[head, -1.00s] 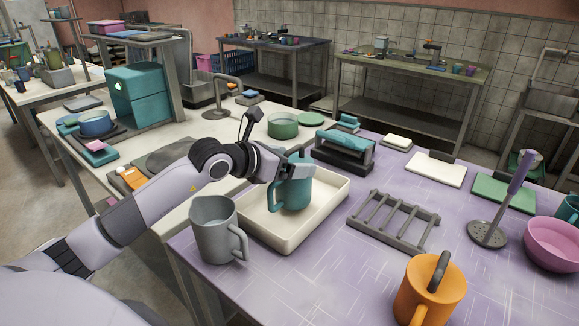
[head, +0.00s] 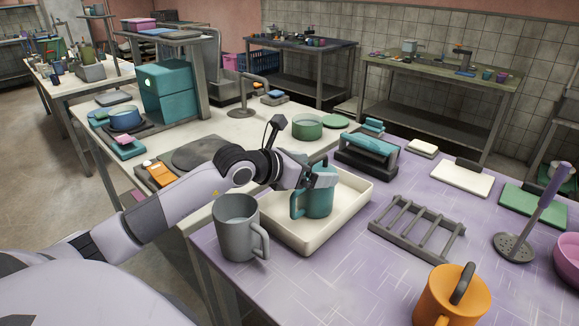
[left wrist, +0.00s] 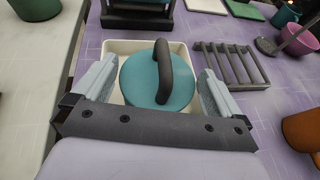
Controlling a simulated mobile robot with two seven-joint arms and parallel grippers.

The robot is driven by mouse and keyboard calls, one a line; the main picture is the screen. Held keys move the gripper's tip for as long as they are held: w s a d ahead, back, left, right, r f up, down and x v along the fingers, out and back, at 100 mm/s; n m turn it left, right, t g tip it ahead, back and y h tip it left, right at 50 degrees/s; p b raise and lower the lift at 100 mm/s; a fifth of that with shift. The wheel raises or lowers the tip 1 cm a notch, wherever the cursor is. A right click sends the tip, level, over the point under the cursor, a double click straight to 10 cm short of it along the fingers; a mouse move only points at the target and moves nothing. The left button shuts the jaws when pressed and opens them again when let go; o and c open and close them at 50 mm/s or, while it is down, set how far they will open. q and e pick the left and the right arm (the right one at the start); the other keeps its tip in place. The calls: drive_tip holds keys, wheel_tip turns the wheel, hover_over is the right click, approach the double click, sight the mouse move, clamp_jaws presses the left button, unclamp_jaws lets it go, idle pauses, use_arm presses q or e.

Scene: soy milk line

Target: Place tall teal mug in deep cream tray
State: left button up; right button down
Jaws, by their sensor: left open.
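The tall teal mug (head: 318,203) stands upright inside the deep cream tray (head: 296,241). Its handle is on the left side in the head view. My left gripper (head: 309,178) is open at the top of the mug. In the left wrist view, the mug's round teal top (left wrist: 150,85) with a dark curved grip lies between the two spread fingers (left wrist: 154,88). The cream tray's rim (left wrist: 120,46) shows behind it. The gripper hides part of the mug's upper body in the head view. My right gripper is not in view.
A grey mug (head: 237,226) stands close to the tray's left corner. A dark rack (head: 417,228) lies right of the tray, with an orange mug (head: 452,296) in front. A teal-topped dark device (head: 367,152) stands behind. Purple tabletop (head: 370,275) is free in front.

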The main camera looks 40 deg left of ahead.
use_arm(q)
drive_tip(key=b+v, duration=0.2)
drive_tip(key=v, duration=0.9)
drive_tip(key=shift+s, duration=0.25)
drive_tip(key=shift+s, duration=0.1)
idle(0.4)
